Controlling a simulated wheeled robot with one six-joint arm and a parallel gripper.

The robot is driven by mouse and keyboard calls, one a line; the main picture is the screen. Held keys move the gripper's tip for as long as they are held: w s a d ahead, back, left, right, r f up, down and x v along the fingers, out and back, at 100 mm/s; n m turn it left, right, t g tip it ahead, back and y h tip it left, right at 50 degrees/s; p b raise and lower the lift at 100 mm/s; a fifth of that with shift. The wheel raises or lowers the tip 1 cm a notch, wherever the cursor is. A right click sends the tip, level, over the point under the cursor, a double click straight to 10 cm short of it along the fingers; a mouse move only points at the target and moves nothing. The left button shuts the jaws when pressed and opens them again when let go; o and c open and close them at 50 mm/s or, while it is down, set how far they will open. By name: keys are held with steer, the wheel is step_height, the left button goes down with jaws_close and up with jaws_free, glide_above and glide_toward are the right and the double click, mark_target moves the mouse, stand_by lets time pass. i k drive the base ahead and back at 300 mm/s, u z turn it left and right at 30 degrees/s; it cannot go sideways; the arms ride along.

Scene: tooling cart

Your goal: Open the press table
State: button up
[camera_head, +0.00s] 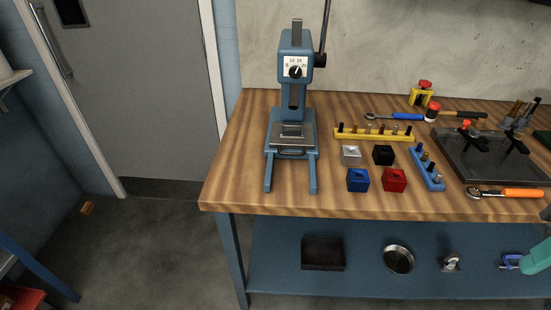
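The blue bench press (296,70) stands upright on the left part of the wooden workbench, with a dial on its head and a lever rising at its right. Its press table (292,131), a small grey metal plate, sits under the ram at the rear of two blue rails. A dark handle bar (292,153) is at the table's front. The rails reach forward and their front stretch is bare. My gripper is not visible. A teal and grey shape (538,257) is cut off at the right edge; I cannot tell what it is.
Right of the press are a yellow rack (372,134), several small blocks including a red one (394,180), and a blue rack (427,168). A dark plate (478,157) lies further right. The bench top (238,170) left of the press is clear. A lower shelf holds a black tray (323,254).

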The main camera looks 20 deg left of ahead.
mark_target(287, 135)
steer(key=u, duration=0.3)
steer(key=i, duration=0.4)
steer(key=u, duration=1.75)
